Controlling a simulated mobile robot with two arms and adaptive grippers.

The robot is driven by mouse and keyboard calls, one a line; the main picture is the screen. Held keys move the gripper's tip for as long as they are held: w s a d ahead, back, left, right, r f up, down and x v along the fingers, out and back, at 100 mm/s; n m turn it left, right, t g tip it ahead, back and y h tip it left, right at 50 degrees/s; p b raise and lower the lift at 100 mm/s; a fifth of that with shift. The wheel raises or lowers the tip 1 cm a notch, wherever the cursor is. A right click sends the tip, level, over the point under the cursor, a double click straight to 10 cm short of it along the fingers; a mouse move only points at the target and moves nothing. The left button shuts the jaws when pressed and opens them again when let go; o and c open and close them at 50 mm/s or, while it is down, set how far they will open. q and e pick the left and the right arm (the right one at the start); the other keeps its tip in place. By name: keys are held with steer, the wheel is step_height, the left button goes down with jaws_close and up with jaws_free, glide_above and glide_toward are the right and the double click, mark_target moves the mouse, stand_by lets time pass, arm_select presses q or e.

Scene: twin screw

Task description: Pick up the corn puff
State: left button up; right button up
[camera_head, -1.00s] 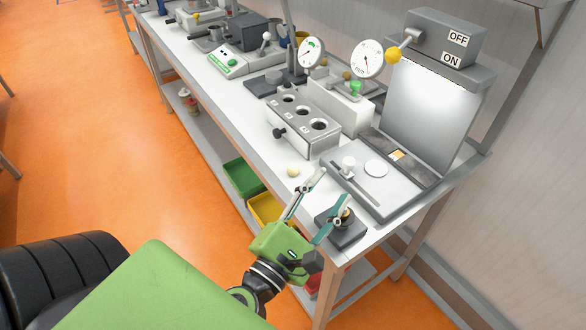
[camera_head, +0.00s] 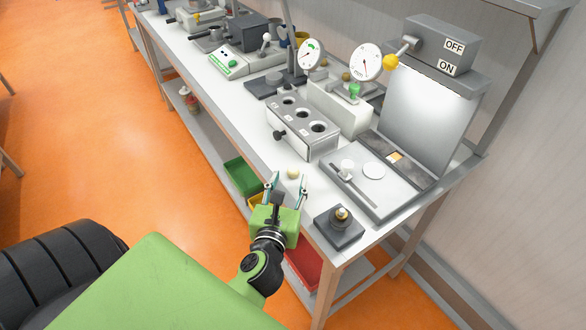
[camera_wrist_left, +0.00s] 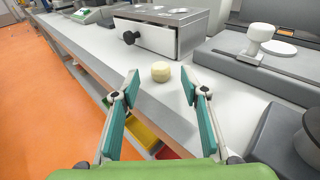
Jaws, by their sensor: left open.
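The corn puff (camera_head: 292,173) is a small pale-yellow round piece on the white bench top, near its front edge and in front of the grey box with round holes. In the left wrist view the corn puff (camera_wrist_left: 161,71) lies ahead of the fingertips, roughly midway between them. My left gripper (camera_head: 286,187) is open and empty, just short of the corn puff and pointing at it. Its two teal fingers are spread apart in the left wrist view (camera_wrist_left: 161,82). My right gripper is not in view.
The grey box with holes and a black knob (camera_head: 303,125) stands behind the puff. A flat grey device (camera_head: 375,190) and a dark block with a round knob (camera_head: 340,230) are to the right. Green (camera_head: 243,176) and red (camera_head: 304,265) bins sit below the bench.

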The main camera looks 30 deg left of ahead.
mark_target(292, 170)
arm_select(q)
steer(key=p+x, duration=0.1)
steer(key=x, duration=0.4)
steer(key=shift+w+r, duration=0.1)
steer(key=shift+w, duration=0.15)
steer(key=c, duration=0.8)
